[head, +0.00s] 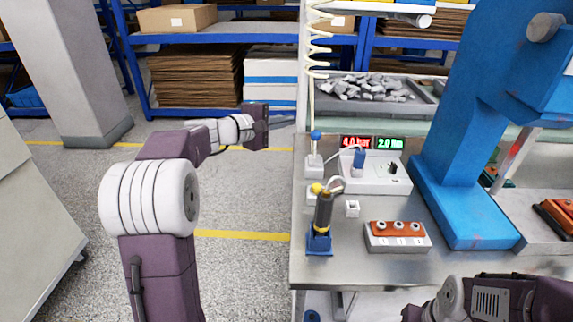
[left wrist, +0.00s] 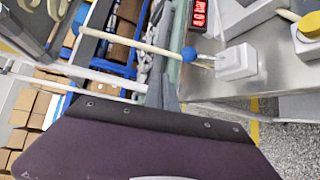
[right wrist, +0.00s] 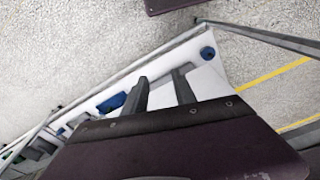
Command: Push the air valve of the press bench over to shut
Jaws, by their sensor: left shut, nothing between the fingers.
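The air valve (head: 313,167) is a small white block at the bench's left back edge, with a thin lever ending in a blue ball knob (head: 316,135). The lever stands up from the block in the head view. In the left wrist view the knob (left wrist: 189,54) and the white block (left wrist: 237,62) are right of the fingers. My left gripper (head: 291,119) is shut and empty, left of and slightly above the knob in the head view, apart from it. My right gripper (right wrist: 163,76) is open and empty in its wrist view, below the bench top.
The press bench (head: 345,260) carries a box with a red "4.0 bar" display (head: 356,142), a black and yellow driver (head: 323,212), an orange-topped block (head: 397,229) and a blue press frame (head: 450,190). A coiled hose (head: 319,50) hangs above the valve. Open floor (head: 245,195) lies left.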

